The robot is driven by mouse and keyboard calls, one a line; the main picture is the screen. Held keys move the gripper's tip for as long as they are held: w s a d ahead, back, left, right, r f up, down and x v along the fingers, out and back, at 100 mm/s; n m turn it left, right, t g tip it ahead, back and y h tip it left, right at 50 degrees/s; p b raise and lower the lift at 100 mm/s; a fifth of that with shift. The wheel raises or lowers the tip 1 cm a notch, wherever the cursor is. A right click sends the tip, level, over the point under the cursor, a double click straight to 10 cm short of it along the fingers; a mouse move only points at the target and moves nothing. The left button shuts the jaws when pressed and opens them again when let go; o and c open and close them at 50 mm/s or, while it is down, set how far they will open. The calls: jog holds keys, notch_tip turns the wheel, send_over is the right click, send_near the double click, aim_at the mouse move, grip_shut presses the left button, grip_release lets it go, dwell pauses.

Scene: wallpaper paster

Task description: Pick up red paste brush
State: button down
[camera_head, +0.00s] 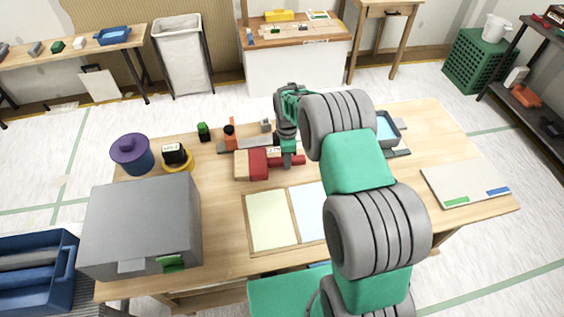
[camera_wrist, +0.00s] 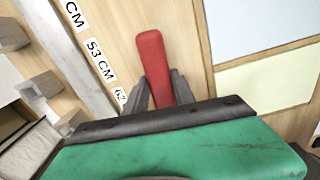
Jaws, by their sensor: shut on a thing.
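The red paste brush (camera_head: 258,163) is near the middle of the table, with its pale bristle end to the left and its red handle to the right. My gripper (camera_head: 288,160) comes down over the handle from above. In the wrist view the red handle (camera_wrist: 151,55) passes between the two dark fingers of my gripper (camera_wrist: 161,88), which are shut on it. The brush head is hidden behind the gripper body in that view. I cannot tell whether the brush touches the table.
A cream panel (camera_head: 268,220) lies in front of the brush. A ruler strip (camera_wrist: 85,50) lies beside the handle. A blue tray (camera_head: 386,128) and pale board (camera_head: 465,180) are to the right.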

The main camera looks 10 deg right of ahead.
jog(key=s+r+b, duration=0.3)
jog(key=s+r, duration=0.8)
jog(key=s, duration=0.3)
jog(key=shift+d+r, duration=0.25)
jog(key=shift+d, duration=0.2)
jog(key=c, duration=1.6)
grip_release()
grip_shut()
